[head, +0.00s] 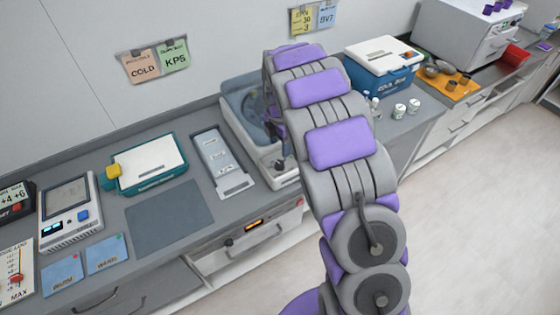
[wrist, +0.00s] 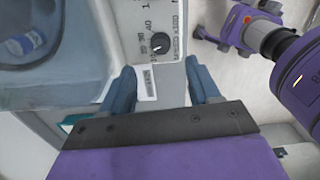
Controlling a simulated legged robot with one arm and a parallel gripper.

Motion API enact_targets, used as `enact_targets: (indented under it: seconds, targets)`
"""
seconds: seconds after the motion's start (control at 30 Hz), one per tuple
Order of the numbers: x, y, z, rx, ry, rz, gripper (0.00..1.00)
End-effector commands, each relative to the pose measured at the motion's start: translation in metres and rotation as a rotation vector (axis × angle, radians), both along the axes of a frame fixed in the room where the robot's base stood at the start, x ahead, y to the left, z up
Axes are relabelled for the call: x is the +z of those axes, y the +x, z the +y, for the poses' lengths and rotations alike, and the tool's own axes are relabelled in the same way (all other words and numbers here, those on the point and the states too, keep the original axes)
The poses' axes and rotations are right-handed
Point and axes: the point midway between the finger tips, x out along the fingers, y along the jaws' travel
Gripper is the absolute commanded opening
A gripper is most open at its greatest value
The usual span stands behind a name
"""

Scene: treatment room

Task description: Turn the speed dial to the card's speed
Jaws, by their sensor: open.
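The speed dial (wrist: 160,43) is a round dark knob on a pale panel, with printed numbers around it; "40" can be read, the others are too small. My gripper (wrist: 162,84) is open, its two blue-grey fingers apart on either side of the panel just short of the dial, not touching it. A small white label (wrist: 147,84) lies between the fingers.
A blue card (head: 326,14) reading "BV7" hangs beside it. A blue cool box (head: 380,80) and white pots (head: 400,111) stand to the right. The floor in front is clear.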

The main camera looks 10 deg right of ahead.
Motion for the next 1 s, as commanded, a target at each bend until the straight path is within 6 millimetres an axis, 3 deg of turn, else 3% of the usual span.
enact_targets:
  seconds: [0.2, 0.43, 0.6, 0.9, 1.0]
  targets:
    - [-0.045, -0.002, 0.000, 0.000, 0.001, 0.006, 0.61]
    - [-0.077, -0.001, -0.002, -0.001, 0.002, 0.001, 0.61]
    - [-0.088, -0.001, 0.000, -0.001, 0.001, 0.002, 0.61]
    - [-0.089, -0.001, 0.000, 0.000, 0.001, 0.001, 0.61]
    - [-0.089, -0.001, 0.000, 0.000, 0.001, 0.001, 0.52]
